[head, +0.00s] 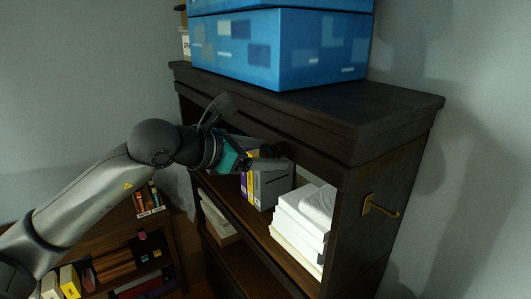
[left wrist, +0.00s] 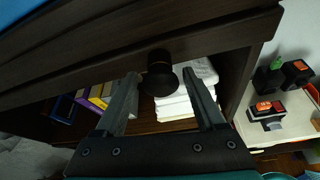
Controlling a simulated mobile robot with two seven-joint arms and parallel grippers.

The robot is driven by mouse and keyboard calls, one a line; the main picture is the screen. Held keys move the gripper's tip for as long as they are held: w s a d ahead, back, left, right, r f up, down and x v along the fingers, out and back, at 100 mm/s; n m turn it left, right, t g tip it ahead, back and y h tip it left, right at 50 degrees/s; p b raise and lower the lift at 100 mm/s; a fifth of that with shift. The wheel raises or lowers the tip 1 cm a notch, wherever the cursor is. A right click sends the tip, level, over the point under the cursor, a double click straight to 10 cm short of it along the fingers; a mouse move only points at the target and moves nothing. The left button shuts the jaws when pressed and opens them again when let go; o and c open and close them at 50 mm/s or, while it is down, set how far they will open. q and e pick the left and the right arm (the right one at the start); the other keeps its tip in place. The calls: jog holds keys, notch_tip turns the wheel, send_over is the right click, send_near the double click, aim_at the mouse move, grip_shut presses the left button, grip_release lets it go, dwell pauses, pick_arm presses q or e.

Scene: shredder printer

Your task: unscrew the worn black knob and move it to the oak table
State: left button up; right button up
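The black knob (left wrist: 159,76) hangs out from the dark wooden front edge of the cabinet in the left wrist view, with a narrower neck at the wood. My left gripper (left wrist: 160,74) is open, one finger on each side of the knob, with gaps showing on both sides. In the head view my left gripper (head: 278,158) is at the cabinet's upper front, and the knob cannot be told apart from the dark fingers there. My right gripper is not in view. I cannot identify the oak table in either view.
The dark cabinet (head: 385,158) holds a white paper stack (head: 300,228) and grey and yellow binders (head: 272,186). A blue box (head: 280,48) sits on top. A brass hook (head: 380,207) juts from its side. A low bookcase (head: 180,240) stands left. A pale surface (left wrist: 285,133) carries several dark items.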

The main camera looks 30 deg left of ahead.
pick_arm(q)
grip_shut()
jog(key=shift+o, duration=0.8)
grip_release()
